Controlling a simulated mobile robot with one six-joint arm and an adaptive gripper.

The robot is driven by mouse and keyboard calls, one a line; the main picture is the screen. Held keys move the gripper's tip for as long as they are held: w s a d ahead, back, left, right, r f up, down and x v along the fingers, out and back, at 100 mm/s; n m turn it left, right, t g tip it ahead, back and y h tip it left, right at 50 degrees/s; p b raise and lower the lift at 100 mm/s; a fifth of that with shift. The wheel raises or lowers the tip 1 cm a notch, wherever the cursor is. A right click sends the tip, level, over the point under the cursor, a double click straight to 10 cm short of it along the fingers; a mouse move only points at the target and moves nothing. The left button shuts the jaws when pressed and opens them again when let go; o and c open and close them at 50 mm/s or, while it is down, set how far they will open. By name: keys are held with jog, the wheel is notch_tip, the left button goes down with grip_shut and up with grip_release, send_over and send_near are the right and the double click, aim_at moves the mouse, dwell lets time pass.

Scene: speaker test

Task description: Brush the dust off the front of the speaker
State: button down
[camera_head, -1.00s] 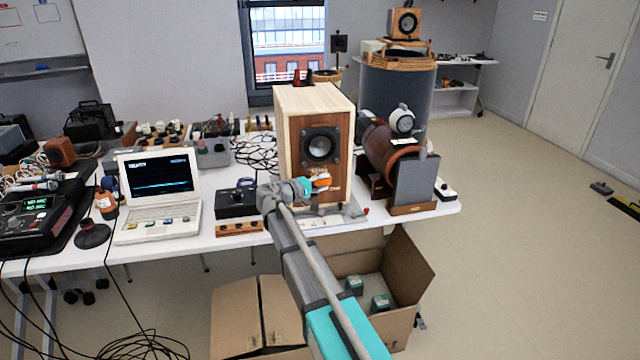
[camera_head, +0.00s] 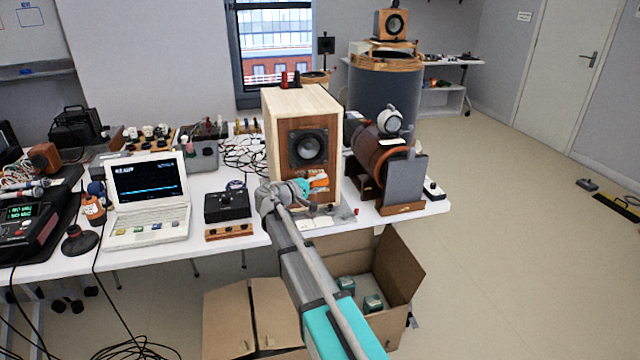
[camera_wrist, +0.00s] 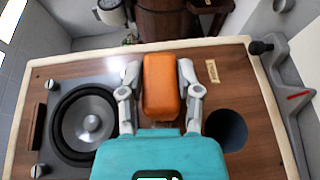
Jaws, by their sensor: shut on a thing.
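The speaker (camera_head: 334,150) stands upright on the table, a pale wood box with a brown wood front and a dark round driver (camera_head: 308,148). My gripper (camera_head: 316,184) is at the lower part of that front, below the driver. In the wrist view my gripper (camera_wrist: 161,88) has its two grey fingers on either side of an orange block (camera_wrist: 160,87), likely the brush handle, and is shut on it. The driver (camera_wrist: 88,120) lies left of it and a dark round hole (camera_wrist: 226,130) right. Bristles and any contact with the front are hidden. I cannot make out dust.
A laptop (camera_head: 148,200) and a black box (camera_head: 227,205) stand left of the speaker. A brown cylinder (camera_head: 372,158) and a grey panel (camera_head: 404,182) stand close on its right. An open cardboard box (camera_head: 396,268) is below the table's front edge. Floor at right is largely clear.

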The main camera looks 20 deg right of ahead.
jog(key=shift+a, duration=0.1)
jog(key=shift+w+a, duration=0.1)
jog(key=shift+a, duration=1.65)
jog(key=shift+a, duration=0.1)
jog(key=shift+a, duration=1.75)
jog(key=s, duration=0.6)
jog(key=shift+s, duration=0.15)
jog(key=shift+s, duration=0.1)
jog(key=shift+s, duration=1.4)
